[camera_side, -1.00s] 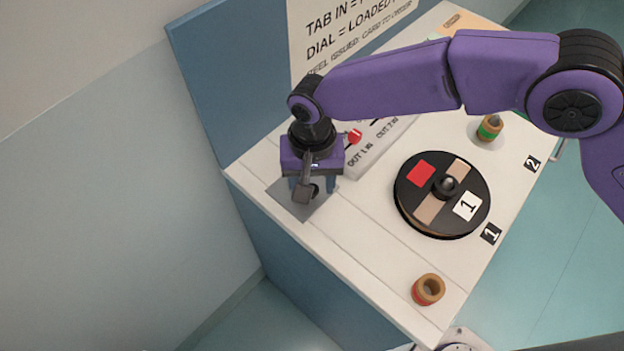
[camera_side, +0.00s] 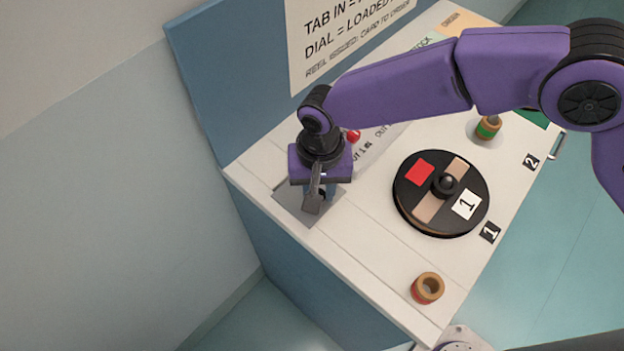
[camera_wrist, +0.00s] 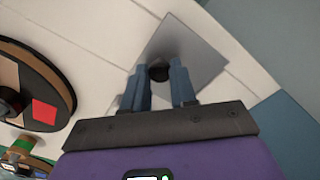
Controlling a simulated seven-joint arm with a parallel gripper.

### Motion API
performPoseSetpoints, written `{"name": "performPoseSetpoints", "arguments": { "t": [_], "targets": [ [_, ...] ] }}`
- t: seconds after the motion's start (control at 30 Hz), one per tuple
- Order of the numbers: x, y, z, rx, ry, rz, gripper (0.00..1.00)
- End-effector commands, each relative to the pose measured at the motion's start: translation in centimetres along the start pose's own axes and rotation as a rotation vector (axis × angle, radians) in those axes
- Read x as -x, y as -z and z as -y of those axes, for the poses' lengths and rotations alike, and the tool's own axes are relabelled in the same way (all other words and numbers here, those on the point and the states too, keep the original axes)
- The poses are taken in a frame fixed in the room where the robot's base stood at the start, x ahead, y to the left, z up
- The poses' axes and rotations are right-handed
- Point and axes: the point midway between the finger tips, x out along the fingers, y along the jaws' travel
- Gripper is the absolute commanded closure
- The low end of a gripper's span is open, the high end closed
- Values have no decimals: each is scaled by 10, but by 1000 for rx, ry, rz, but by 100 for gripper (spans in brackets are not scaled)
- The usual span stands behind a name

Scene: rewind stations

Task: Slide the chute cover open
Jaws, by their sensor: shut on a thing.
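The chute cover is a flat grey plate (camera_side: 292,201) near the left front edge of the white worktop. It also shows in the wrist view (camera_wrist: 205,50), with a small round black knob (camera_wrist: 158,73) on it. My gripper (camera_side: 318,194) is over the plate, pointing down. In the wrist view my gripper's blue fingers (camera_wrist: 159,70) stand on both sides of the knob, shut on it. In the side view the knob is hidden behind the gripper. Whether any chute opening shows beside the plate is hard to tell.
A black reel marked 1 (camera_side: 408,192) lies right of my gripper. A red-banded spool (camera_side: 427,288) stands near the front corner, a green-banded spool (camera_side: 488,128) farther back. A red knob (camera_side: 353,136) is close behind my gripper. A blue back panel (camera_side: 228,85) rises behind the worktop.

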Motion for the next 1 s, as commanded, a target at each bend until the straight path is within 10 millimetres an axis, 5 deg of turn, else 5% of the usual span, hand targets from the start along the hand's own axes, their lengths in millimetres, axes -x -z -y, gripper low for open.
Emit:
{"name": "performPoseSetpoints", "arguments": {
  "t": [0.53,1.0],
  "targets": [
    [1,-47,-46,1,0,1,100],
    [1,-53,-52,1,2,0,100]
  ]
}}
